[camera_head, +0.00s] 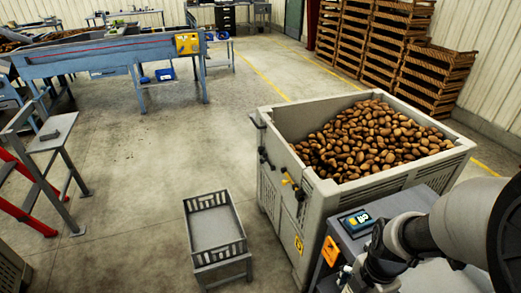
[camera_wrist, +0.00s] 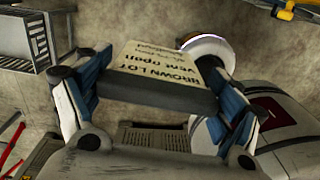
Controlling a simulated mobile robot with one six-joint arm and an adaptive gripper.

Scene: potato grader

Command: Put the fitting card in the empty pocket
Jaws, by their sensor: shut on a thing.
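In the wrist view my gripper (camera_wrist: 158,88) is shut on a thick, pale card (camera_wrist: 168,62) with a dark front edge. Its lettering reads "BROWN LOT" and "vent open", with a smaller blurred line. The blue-and-dark fingers press on its left and right ends. In the head view my gripper (camera_head: 362,277) is low at the right, beside the grey cabinet, partly cut off by the frame; the card cannot be made out there. No empty pocket can be clearly made out in either view.
A large grey bin (camera_head: 283,160) full of potatoes (camera_head: 375,140) stands left of and behind a grey cabinet (camera_head: 352,243) with a small display (camera_head: 357,221) and an orange label (camera_head: 331,251). An empty grey crate (camera_head: 215,228) stands left. Open floor lies beyond it.

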